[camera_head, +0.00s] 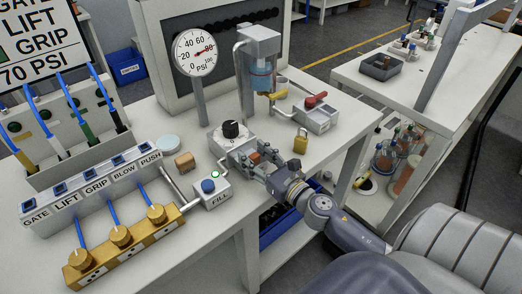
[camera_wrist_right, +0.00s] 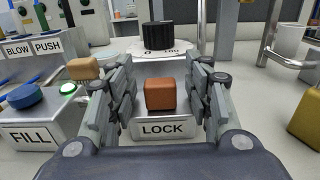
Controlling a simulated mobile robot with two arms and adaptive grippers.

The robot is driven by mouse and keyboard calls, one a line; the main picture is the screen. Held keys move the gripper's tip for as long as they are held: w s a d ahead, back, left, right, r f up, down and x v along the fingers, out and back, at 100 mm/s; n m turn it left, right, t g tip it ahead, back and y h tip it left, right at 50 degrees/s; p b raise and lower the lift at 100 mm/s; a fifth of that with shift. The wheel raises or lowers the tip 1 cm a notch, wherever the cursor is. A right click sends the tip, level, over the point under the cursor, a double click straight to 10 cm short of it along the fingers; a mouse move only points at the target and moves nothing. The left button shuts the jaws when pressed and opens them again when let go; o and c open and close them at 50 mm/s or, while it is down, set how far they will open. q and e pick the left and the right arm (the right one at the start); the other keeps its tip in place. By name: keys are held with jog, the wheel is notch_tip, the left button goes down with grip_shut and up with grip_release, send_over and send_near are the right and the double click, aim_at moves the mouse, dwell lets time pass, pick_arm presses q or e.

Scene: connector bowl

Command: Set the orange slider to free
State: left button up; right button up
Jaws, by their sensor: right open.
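The orange slider (camera_wrist_right: 160,94) is a small block on the grey control box, just behind the LOCK label (camera_wrist_right: 162,129). No FREE label shows. My right gripper (camera_head: 257,163) is open, with its two fingers on either side of the slider. In the wrist view a gap shows between each finger and the block, so it is not held. In the head view the slider (camera_head: 254,158) is a small orange patch between the fingers, partly hidden by them. My left gripper is not in view.
A black dial (camera_head: 231,129) stands behind the slider. The FILL button box (camera_head: 211,190) is to the left, with a wooden block (camera_head: 185,161) near it.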

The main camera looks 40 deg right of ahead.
jog(key=s, duration=1.2)
jog(key=shift+d, duration=0.45)
